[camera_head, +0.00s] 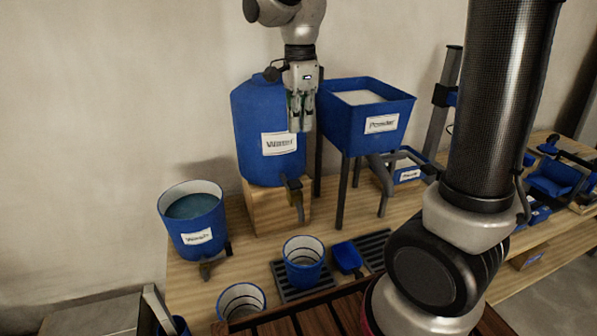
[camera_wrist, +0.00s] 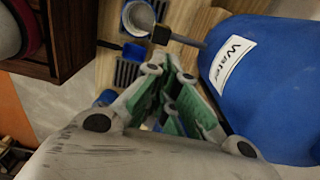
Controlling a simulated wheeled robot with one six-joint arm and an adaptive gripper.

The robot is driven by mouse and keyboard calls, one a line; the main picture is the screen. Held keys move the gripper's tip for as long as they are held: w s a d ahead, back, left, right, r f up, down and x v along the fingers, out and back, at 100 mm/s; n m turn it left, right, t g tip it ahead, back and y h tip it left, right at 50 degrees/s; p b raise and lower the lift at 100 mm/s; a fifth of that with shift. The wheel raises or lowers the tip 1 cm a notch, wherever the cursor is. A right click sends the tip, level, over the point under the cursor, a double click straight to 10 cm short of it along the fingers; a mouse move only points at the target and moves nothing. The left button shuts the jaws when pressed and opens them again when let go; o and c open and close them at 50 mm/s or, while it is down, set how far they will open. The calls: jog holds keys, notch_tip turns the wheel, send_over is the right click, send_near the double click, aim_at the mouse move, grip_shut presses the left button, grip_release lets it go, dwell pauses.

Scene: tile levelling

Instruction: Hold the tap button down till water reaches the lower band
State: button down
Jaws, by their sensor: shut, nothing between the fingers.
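The blue water barrel (camera_head: 262,160), labelled "Water", stands on a wooden block. Its dark tap (camera_head: 294,186) and spout stick out at its lower right; the button is too small to make out. A blue bucket (camera_head: 304,270) with a pale inside stands on a grate below and in front of the tap. I cannot make out its bands or a water level. My gripper (camera_head: 301,126) is shut and empty, in front of the barrel's upper right and above the tap, apart from it. In the wrist view the barrel (camera_wrist: 275,90), tap (camera_wrist: 161,34) and bucket (camera_wrist: 137,18) lie beyond the gripper (camera_wrist: 172,68).
A blue powder hopper (camera_head: 365,115) on legs stands right of the barrel. A blue scoop (camera_head: 348,257) lies by the bucket. A larger water-filled bucket (camera_head: 194,225) stands left, and another bucket (camera_head: 241,300) in front. My column blocks part of the right side.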

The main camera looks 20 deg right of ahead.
aim_at(300, 182)
dwell(0.3)
notch_tip(300, 182, down, 14)
jog(key=shift+f, duration=0.1)
dwell(0.4)
jog(key=shift+s+f, duration=0.1)
jog(key=shift+f, duration=0.75)
dwell(5.7)
